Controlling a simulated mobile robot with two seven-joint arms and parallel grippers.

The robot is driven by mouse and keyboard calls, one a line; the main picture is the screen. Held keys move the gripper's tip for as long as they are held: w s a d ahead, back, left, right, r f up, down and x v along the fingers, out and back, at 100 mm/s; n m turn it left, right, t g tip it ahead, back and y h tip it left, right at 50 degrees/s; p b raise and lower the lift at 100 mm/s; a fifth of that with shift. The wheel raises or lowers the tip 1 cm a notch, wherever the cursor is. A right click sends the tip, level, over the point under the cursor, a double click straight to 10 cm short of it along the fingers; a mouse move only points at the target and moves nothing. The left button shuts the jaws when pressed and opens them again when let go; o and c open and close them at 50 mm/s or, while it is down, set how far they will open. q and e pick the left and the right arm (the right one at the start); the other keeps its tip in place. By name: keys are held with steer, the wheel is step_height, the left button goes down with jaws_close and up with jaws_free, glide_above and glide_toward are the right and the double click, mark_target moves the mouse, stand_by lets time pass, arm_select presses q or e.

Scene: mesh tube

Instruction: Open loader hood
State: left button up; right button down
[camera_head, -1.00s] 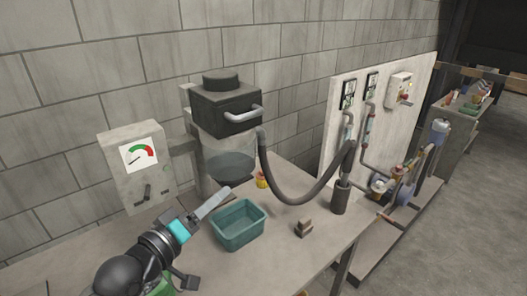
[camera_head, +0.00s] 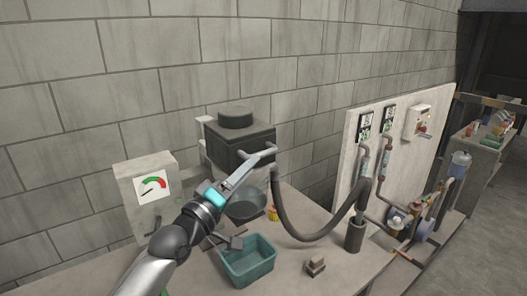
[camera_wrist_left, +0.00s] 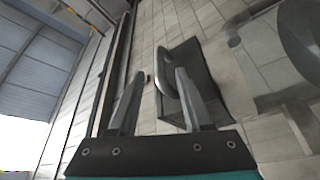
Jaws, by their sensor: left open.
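The loader hood (camera_head: 238,146) is a dark grey box with a round cap on top, standing against the wall above a round vessel (camera_head: 247,203). It looks closed. Its light bar handle (camera_head: 270,147) is on the front. My left gripper (camera_head: 257,160) reaches up to the handle, its fingertips overlapping it in the head view. In the left wrist view the gripper (camera_wrist_left: 160,75) is open, with the curved handle (camera_wrist_left: 166,74) near the right fingertip, and the dark hood face (camera_wrist_left: 196,72) behind. Whether they touch is unclear. My right gripper is out of view.
A teal bin (camera_head: 248,262) and a small brown block (camera_head: 316,266) are on the table. A gauge box (camera_head: 150,188) stands left of the hood. A thick dark hose (camera_head: 305,239) loops right to an upright cylinder (camera_head: 355,236).

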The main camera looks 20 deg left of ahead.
mark_target(264, 151)
arm_select(q)
steer(key=shift+x, duration=3.3)
steer(key=shift+c, duration=0.2)
jaws_close()
